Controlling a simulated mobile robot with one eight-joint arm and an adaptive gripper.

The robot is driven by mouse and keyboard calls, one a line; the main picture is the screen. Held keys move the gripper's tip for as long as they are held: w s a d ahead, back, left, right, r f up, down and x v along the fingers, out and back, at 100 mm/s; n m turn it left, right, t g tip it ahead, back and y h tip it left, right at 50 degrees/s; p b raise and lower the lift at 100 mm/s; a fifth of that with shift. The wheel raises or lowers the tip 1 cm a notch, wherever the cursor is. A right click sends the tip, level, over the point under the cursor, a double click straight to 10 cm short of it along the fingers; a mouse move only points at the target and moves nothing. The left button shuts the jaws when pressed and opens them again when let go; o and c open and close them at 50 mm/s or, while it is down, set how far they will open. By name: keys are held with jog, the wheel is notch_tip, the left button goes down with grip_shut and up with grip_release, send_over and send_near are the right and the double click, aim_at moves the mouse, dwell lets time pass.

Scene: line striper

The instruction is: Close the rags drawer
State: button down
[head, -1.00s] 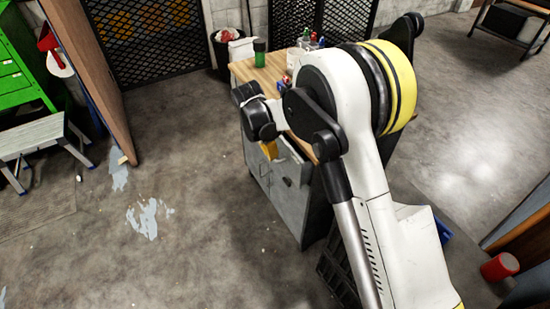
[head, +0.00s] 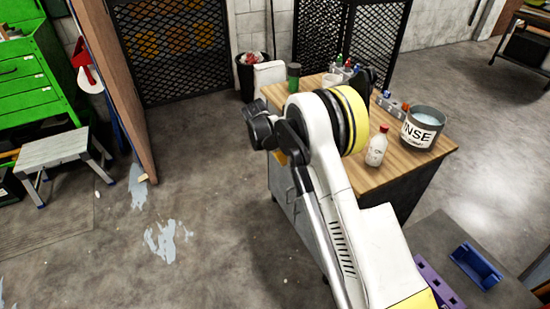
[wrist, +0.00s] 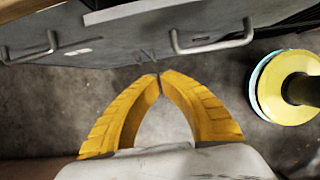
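A grey cabinet (head: 287,196) stands under a wooden worktop (head: 405,168) in the head view; my arm hides much of its front. In the wrist view, grey front panels (wrist: 120,45) cross the top, with one bar handle (wrist: 28,52) at left and another (wrist: 213,45) at right. A small unreadable label shows near the left handle. I cannot tell which panel is the rags drawer or how far it stands out. My gripper (wrist: 159,77) has its yellow fingertips together, with nothing visible between them. The tips are close to the panels, between the handles; contact is unclear.
On the worktop are a RINSE bucket (head: 422,128), a white bottle with a red cap (head: 377,148) and a green jar (head: 293,77). A step stool (head: 62,158) and a brown door panel (head: 115,85) stand at left. The floor between is open.

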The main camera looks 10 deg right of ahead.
jog(key=w+d+f+b, duration=0.1)
jog(key=d+f+b, duration=0.2)
jog(key=d+f, duration=0.1)
jog(key=shift+w+d, duration=0.4)
jog(key=shift+d, duration=0.2)
jog(key=d, duration=0.1)
jog(key=w+d, duration=0.1)
jog(key=d, duration=0.3)
jog(key=shift+w+d+p, duration=0.25)
jog(key=shift+w+p, duration=0.05)
jog(key=shift+w, duration=0.1)
